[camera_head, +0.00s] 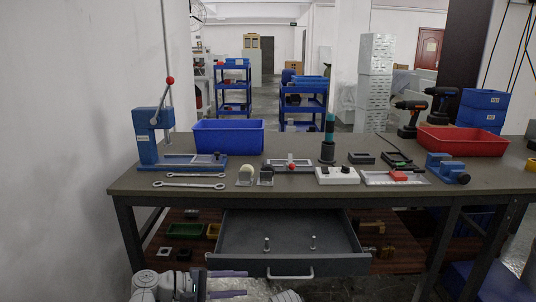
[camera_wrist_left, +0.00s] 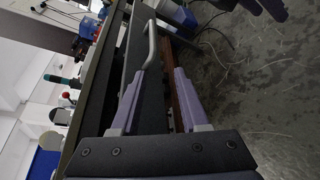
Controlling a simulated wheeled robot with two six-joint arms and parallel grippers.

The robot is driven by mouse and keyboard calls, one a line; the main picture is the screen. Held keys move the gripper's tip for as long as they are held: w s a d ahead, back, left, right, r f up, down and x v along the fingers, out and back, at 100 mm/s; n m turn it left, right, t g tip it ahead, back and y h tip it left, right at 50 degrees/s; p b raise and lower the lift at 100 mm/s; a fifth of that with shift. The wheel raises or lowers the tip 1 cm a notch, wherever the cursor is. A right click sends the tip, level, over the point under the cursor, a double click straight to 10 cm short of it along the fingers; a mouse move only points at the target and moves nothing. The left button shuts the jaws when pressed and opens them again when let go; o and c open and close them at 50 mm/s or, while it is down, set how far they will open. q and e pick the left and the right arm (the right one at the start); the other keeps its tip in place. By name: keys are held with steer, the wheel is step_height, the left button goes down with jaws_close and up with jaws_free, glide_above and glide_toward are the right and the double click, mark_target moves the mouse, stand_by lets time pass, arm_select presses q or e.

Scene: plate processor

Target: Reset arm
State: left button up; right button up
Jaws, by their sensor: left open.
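My left gripper (camera_head: 245,283) is low in the head view, in front of the open drawer (camera_head: 290,264). Its two purple fingers point right and stand apart with nothing between them. In the left wrist view my left gripper (camera_wrist_left: 159,72) is also open and empty, and the drawer handle (camera_wrist_left: 152,45) shows beyond the fingertips. I cannot tell whether a finger touches the drawer. A small grey part at the bottom edge of the head view may be my right arm. Purple-grey parts at the top right of the wrist view may be my right gripper, but its jaws are unclear.
The drawer holds two upright bolts (camera_head: 266,243). The workbench (camera_head: 310,187) above carries a blue press (camera_head: 146,140), wrenches (camera_head: 195,185), a blue bin (camera_head: 229,138), a red bin (camera_head: 462,141) and a blue vise (camera_head: 446,168). Green and yellow bins sit on the lower shelf.

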arm_select(q)
steer(key=s+d+f+m+g+y+p, duration=0.1)
steer(key=s+f+m+g+y, duration=0.2)
steer(key=s+f+m+y, duration=0.4)
steer(key=s+d+f+m+g+y, duration=0.2)
steer(key=s+f+m+y, duration=0.3)
steer(key=f+m+y, duration=0.3)
step_height(320, 180, up, 38)
steer(key=n+p, duration=0.1)
steer(key=p, duration=3.7)
steer(key=shift+a+y, duration=0.2)
steer(key=shift+y, duration=0.1)
arm_select(e)
step_height(320, 180, up, 39)
arm_select(q)
steer(key=shift+f, duration=0.2)
arm_select(e)
steer(key=shift+d, duration=0.1)
